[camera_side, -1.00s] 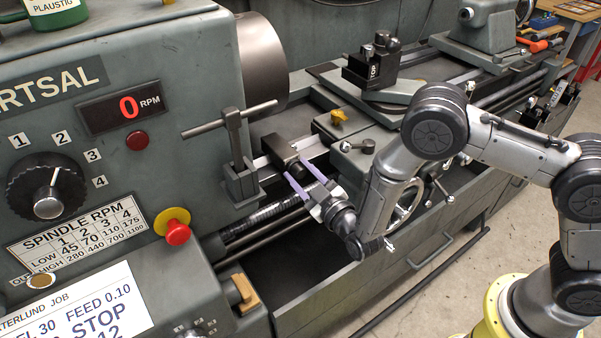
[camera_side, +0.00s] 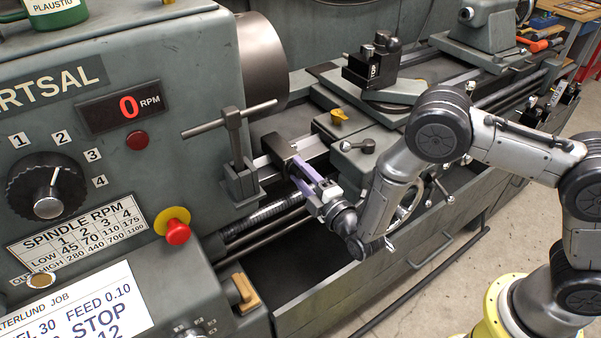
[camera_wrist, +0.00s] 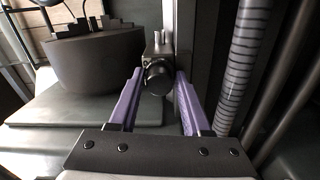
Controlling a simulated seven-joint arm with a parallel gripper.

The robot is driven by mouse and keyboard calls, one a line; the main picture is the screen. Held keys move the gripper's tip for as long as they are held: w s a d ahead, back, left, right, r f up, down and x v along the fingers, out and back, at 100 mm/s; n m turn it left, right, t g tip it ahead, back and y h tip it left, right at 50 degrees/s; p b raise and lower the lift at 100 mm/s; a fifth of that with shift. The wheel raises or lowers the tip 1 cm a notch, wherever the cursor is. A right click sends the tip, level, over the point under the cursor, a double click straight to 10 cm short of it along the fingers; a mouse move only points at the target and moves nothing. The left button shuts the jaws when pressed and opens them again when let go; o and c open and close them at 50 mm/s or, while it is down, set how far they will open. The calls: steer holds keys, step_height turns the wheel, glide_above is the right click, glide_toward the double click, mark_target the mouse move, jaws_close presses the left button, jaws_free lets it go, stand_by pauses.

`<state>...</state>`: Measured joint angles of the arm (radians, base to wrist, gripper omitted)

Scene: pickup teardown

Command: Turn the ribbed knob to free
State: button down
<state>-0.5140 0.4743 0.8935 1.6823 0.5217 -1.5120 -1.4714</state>
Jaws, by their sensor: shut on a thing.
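My gripper (camera_side: 304,172) has two purple fingers and reaches in from the right, low over the front of the lathe bed. Its fingertips are at the front end of a small dark block (camera_side: 280,149) on the bed rail. In the wrist view, a dark round knob (camera_wrist: 158,77) sits between the fingertips of my gripper (camera_wrist: 158,82), which is shut on it. The knob projects from a small metal block behind it. In the side view the fingers mostly hide the knob. Its ribs are too small to make out.
A threaded lead screw (camera_side: 262,217) runs just below the gripper, also seen in the wrist view (camera_wrist: 240,65). An upright post with a crossbar (camera_side: 232,130) stands left. The carriage with its yellow-topped clamp (camera_side: 340,116) is right. A red stop button (camera_side: 177,232) is on the headstock.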

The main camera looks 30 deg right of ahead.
steer(key=shift+n, duration=1.7)
steer(key=c, duration=0.5)
jaws_free()
steer(key=s, duration=1.4)
steer(key=shift+f, duration=0.1)
steer(key=shift+w, duration=0.1)
